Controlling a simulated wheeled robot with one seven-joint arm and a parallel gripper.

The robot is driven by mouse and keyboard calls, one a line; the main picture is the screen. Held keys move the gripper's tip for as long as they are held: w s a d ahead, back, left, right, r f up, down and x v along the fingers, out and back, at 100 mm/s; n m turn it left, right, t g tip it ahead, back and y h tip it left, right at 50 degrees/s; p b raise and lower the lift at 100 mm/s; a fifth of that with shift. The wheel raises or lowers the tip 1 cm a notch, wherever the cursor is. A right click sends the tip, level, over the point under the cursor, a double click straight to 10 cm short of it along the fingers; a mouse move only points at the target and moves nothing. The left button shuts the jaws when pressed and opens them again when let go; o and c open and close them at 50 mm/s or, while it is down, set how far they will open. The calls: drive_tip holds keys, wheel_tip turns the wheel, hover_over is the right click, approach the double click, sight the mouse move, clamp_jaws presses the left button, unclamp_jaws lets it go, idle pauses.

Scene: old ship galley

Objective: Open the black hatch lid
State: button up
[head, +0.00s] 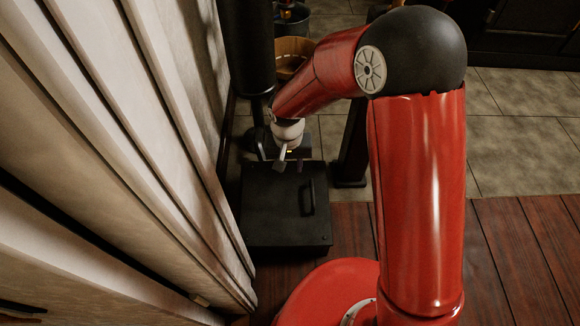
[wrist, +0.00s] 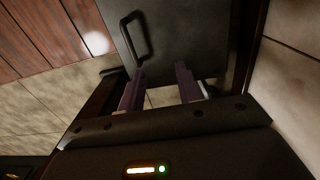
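The black hatch lid (head: 275,208) is a dark square panel low beside the pale wall in the head view. It looks shut and flat. Its black bar handle (head: 308,197) stands near the right side of the lid. In the wrist view the lid (wrist: 185,30) fills the top middle, with the handle (wrist: 133,38) at its upper left. My gripper (head: 272,159) is at the lid's far edge in the head view. In the wrist view my gripper (wrist: 160,70) has its two fingers apart with nothing between them, and the handle lies beyond the fingertips, apart from them.
A pale ribbed wall (head: 130,130) runs close along the left of the lid. A dark post (head: 352,150) stands right of my gripper. A wooden tub (head: 293,52) is farther back. Tiled floor (head: 525,140) and reddish planks (head: 525,250) lie open at right.

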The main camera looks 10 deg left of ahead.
drive_tip(key=shift+f, duration=0.45)
drive_tip(key=shift+c, duration=0.4)
clamp_jaws()
drive_tip(key=c, duration=0.6)
unclamp_jaws()
drive_tip(key=shift+c, duration=0.2)
drive_tip(key=o, duration=0.7)
drive_tip(key=shift+a+r+p, duration=0.1)
drive_tip(key=shift+r+p, duration=0.7)
drive_tip(key=shift+r, duration=3.1)
